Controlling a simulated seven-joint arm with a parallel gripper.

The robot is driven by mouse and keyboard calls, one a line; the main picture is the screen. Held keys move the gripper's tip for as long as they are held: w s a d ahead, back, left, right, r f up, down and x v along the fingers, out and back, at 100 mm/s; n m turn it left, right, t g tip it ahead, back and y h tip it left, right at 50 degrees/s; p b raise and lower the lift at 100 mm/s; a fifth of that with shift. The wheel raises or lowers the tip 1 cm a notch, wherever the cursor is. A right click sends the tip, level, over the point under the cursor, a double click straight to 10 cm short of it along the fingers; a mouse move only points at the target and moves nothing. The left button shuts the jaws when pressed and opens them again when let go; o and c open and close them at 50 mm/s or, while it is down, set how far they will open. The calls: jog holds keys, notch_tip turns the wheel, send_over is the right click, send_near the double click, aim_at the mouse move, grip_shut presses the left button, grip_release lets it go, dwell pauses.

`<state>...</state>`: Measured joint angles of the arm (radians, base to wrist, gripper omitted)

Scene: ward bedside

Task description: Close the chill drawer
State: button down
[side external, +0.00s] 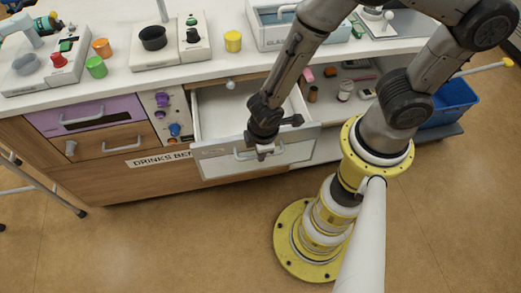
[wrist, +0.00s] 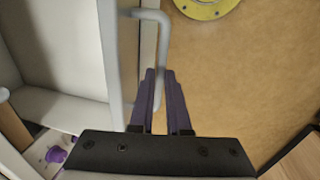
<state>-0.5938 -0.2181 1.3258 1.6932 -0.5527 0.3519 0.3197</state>
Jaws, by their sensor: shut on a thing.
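The chill drawer (side external: 215,168) is a white drawer with a pale grey front, pulled out from under the counter in the side external view. Its visible interior looks empty. A grey bar handle (side external: 240,155) runs across its front. In the wrist view the handle (wrist: 164,40) runs down between my fingers, with the open drawer (wrist: 50,70) to the left. My gripper (side external: 264,151) is at the drawer front, and in the wrist view its purple-grey fingers (wrist: 159,76) are shut on the handle. The gripped stretch of handle is partly hidden by the fingers.
The counter (side external: 190,75) above holds colored cups, a black pot and small devices. Left of the drawer are a purple-fronted unit (side external: 90,113) and a wooden drawer (side external: 110,143). Open shelves with small items (side external: 345,90) and a blue bin (side external: 450,100) are at right.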

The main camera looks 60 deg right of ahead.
dwell(0.8)
jog(key=w+d, duration=1.2)
jog(key=c, duration=0.9)
grip_release()
jog(key=r, duration=0.4)
jog(key=s+a+r, duration=0.1)
jog(key=r, duration=0.8)
jog(key=shift+s+a+r, duration=0.35)
jog(key=shift+s+a, duration=0.05)
